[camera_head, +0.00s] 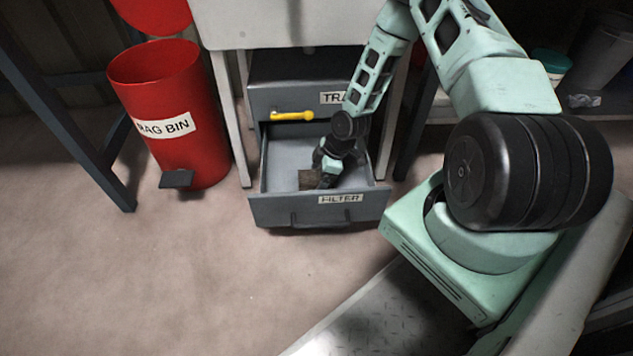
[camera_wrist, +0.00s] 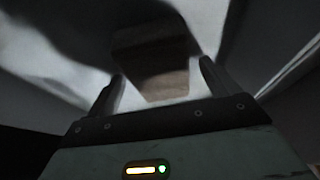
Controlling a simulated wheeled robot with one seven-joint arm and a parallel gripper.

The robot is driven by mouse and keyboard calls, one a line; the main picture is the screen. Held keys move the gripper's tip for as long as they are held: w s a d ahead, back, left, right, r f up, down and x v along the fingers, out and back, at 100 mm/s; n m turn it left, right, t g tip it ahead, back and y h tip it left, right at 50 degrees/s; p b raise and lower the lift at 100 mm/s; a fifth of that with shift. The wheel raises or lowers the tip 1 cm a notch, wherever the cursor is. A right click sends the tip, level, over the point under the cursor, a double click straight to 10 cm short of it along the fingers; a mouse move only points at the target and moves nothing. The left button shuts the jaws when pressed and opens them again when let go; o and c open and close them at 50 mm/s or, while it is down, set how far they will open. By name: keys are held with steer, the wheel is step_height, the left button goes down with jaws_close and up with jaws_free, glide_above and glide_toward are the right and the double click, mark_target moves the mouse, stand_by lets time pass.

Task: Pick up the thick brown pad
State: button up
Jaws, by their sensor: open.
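The thick brown pad (camera_head: 308,179) lies in the open lower drawer (camera_head: 284,159), which is labelled FILTER. It sits near the drawer's front wall. My gripper (camera_head: 322,178) reaches down into the drawer close to the right side of the pad and hides part of it. In the wrist view the pad (camera_wrist: 155,70) shows as a brown block in shadow, ahead of and between the two fingers of my gripper (camera_wrist: 162,85). The fingers are apart. I cannot tell whether either finger touches the pad.
The drawer walls stand close around my gripper. The closed drawer above has a yellow handle (camera_head: 292,116) and a partly hidden label. A red rag bin (camera_head: 165,95) with a black pedal stands to the left. The floor (camera_head: 230,280) in front is clear.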

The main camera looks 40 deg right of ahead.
steer(key=c, duration=1.1)
steer(key=shift+r, duration=0.15)
